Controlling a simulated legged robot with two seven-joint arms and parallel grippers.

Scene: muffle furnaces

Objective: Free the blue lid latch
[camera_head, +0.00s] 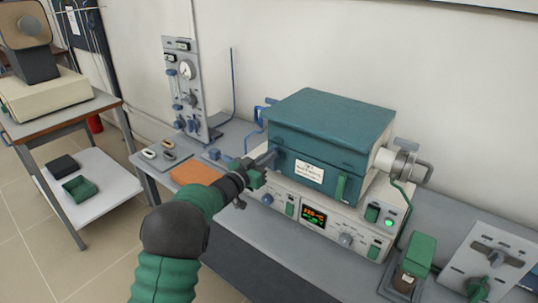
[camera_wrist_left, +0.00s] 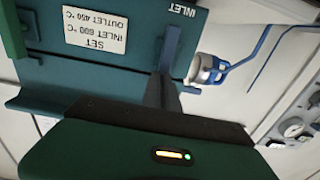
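The teal furnace (camera_head: 325,130) stands on a light control base on the bench, with its lid (camera_head: 335,108) down. The blue lid latch (camera_head: 270,153) is on the left part of its front. In the left wrist view the latch (camera_wrist_left: 172,48) shows as a blue bar beside the word INLET. My left gripper (camera_head: 260,164) is at the latch, and its dark fingers (camera_wrist_left: 163,90) meet the bar's end in the wrist view. The fingers overlap there, so their gap and any grip on the bar are hidden. My right gripper is not in view.
A metal pipe fitting (camera_head: 405,165) projects from the furnace's right side. A gauge panel (camera_head: 186,88) stands behind left. An orange pad (camera_head: 198,172) lies on the bench. A green-topped block (camera_head: 418,252) and a grey valve panel (camera_head: 490,262) are at right.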

